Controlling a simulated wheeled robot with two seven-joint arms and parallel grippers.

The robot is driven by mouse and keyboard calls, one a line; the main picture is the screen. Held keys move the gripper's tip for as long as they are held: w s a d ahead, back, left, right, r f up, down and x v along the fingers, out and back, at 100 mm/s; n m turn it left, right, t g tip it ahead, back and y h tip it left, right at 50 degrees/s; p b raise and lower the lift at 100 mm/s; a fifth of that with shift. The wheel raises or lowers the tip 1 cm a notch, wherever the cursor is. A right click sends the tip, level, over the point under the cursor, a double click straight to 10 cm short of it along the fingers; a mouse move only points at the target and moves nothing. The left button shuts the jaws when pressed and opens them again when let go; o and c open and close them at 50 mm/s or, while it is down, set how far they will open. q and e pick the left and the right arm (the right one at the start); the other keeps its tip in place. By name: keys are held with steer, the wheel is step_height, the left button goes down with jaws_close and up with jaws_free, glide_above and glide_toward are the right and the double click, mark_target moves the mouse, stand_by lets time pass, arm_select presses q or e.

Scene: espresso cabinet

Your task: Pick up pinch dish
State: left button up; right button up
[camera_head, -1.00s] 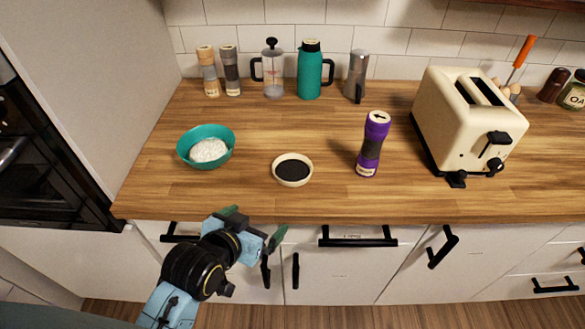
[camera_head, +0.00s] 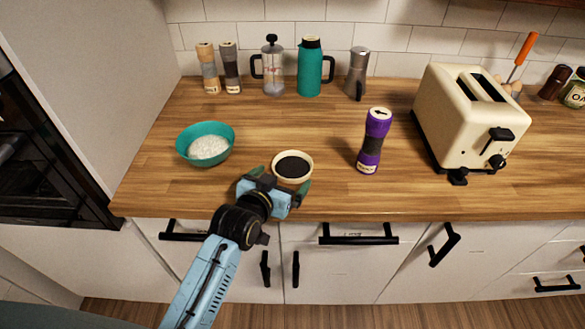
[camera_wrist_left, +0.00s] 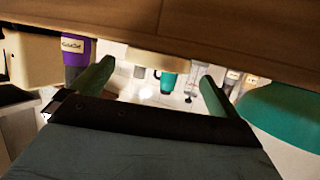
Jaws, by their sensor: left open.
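The pinch dish, a small round cream dish (camera_head: 278,177) with dark contents, sits on the wooden counter near its front edge. My left gripper (camera_head: 284,183) is open and empty at the near side of the dish, its two fingers spread to either side of the dish's near rim. In the left wrist view the two fingers (camera_wrist_left: 157,75) stand apart, and a cream shape that looks like the dish (camera_wrist_left: 157,58) lies between and beyond them. Contact cannot be told. My right gripper is not in view.
A teal bowl (camera_head: 183,152) with white contents stands left of the dish. A purple grinder (camera_head: 373,140) stands to the right, with a cream toaster (camera_head: 450,110) beyond. A press, a teal jug (camera_head: 311,72) and a moka pot line the back. The counter (camera_head: 260,115) behind the dish is clear.

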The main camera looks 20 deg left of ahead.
mark_target(295, 163)
arm_select(q)
steer(key=x, duration=0.4)
steer(key=shift+w+r, duration=0.1)
steer(key=shift+w, duration=0.15)
steer(key=shift+c, duration=0.3)
steer(key=shift+r, duration=0.1)
steer(key=c, duration=0.8)
step_height(295, 163, up, 11)
steer(key=p, duration=0.2)
steer(key=a+r+n+g+y+p, duration=0.6)
steer(key=a+r+n+y+p, duration=0.3)
steer(key=a+r+n+p, duration=0.55)
steer(key=shift+m+h, duration=0.25)
steer(key=shift+h, duration=0.45)
steer(key=shift+s+d+f+p, duration=0.1)
steer(key=shift+d+f+p, duration=0.1)
steer(key=shift+f, duration=0.75)
steer(key=shift+s+d+f+p, duration=0.15)
steer(key=shift+f, duration=0.8)
steer(key=shift+s+d+f+p, duration=0.1)
steer(key=shift+d+f+p, duration=0.1)
steer(key=shift+f, duration=0.8)
